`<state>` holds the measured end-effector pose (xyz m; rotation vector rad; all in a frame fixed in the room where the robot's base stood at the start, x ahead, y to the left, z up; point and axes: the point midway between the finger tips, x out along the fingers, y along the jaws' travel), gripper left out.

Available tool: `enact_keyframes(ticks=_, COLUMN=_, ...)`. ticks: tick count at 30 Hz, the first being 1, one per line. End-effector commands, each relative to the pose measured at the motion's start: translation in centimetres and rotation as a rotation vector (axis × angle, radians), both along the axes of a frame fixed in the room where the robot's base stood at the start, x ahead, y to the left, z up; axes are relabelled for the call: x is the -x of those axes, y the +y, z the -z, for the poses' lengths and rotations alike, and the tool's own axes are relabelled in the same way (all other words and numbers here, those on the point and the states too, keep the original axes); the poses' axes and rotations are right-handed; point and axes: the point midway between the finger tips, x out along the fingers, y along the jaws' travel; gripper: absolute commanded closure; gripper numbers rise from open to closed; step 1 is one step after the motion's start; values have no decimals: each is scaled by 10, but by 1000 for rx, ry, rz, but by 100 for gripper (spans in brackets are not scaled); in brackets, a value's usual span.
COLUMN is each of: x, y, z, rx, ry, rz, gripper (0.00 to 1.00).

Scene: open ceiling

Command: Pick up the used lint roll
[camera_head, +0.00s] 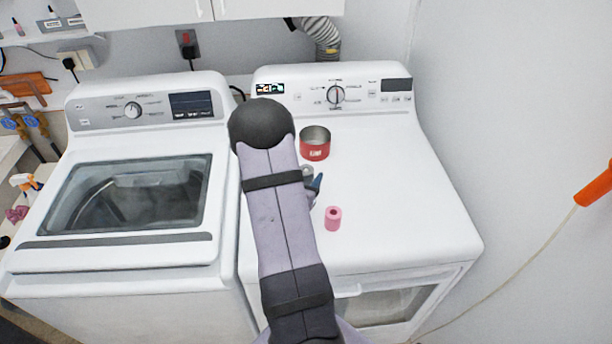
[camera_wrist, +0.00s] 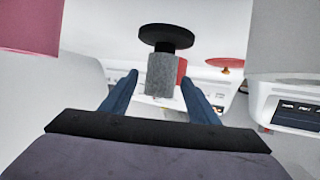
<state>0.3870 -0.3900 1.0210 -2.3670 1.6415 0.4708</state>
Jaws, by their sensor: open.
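A grey, fuzzy roll (camera_wrist: 160,75), which looks like the used lint roll, has a black stem and a black disc (camera_wrist: 168,33) at one end. In the head view the small grey piece of it (camera_head: 307,172) shows on the dryer top, partly hidden by my arm. My gripper (camera_wrist: 159,88) has two blue fingers, apart, one on each side of the roll in the wrist view. I cannot tell how deep the roll lies between them. In the head view my gripper (camera_head: 315,186) shows only a blue finger beside my arm.
A pink roll (camera_head: 333,218) stands in front of my gripper on the white dryer top (camera_head: 410,190); pink also fills a wrist-view corner (camera_wrist: 28,22). A red open tin (camera_head: 314,143) stands behind. A washer (camera_head: 120,245) is at left. The dryer's right side is clear.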

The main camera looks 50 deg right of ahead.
Motion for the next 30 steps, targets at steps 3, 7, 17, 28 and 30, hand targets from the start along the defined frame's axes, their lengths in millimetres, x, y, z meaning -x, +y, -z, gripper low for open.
enact_keyframes(ticks=3, x=-1, y=-4, z=0, rx=-1, ry=1, rz=1, gripper=45)
enact_keyframes(ticks=7, x=-4, y=-14, z=1, rx=-1, ry=1, rz=3, gripper=45)
enact_keyframes(ticks=17, x=-16, y=-41, z=13, rx=-2, ry=1, rz=1, gripper=45)
enact_keyframes(ticks=28, x=-17, y=-46, z=16, rx=-1, ry=1, rz=1, gripper=47)
enact_keyframes(ticks=30, x=-17, y=-46, z=16, rx=-1, ry=1, rz=1, gripper=64)
